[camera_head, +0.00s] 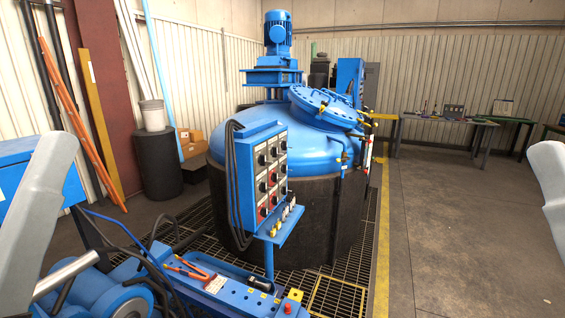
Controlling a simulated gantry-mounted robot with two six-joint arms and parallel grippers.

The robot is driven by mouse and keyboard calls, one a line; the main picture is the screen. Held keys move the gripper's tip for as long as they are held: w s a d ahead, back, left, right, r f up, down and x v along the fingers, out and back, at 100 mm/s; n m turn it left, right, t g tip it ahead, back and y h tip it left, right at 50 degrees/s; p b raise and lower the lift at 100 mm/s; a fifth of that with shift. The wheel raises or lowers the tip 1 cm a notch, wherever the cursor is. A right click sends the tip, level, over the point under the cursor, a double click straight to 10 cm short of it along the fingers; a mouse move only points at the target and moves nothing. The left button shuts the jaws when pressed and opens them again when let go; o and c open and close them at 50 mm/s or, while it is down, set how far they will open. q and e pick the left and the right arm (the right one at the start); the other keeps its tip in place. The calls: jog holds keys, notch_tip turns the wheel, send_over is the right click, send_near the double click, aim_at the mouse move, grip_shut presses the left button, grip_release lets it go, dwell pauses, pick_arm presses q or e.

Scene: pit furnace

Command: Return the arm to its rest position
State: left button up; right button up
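My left arm shows as a pale grey link at the left edge, and my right arm as a pale grey link at the right edge. Neither gripper shows in the head view, so their fingers and anything in them are hidden. Both visible links stand apart from the blue furnace (237,150), which has a dark lower body and a domed lid with a round bolted hatch (326,106).
A blue control panel (269,175) with several knobs stands before the furnace. A blue bench (230,292) with tools lies at the front. Grating surrounds the furnace. The floor (460,230) at right is clear up to the tables (445,119).

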pick_arm(q)
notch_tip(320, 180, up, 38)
jog(key=p, duration=3.8)
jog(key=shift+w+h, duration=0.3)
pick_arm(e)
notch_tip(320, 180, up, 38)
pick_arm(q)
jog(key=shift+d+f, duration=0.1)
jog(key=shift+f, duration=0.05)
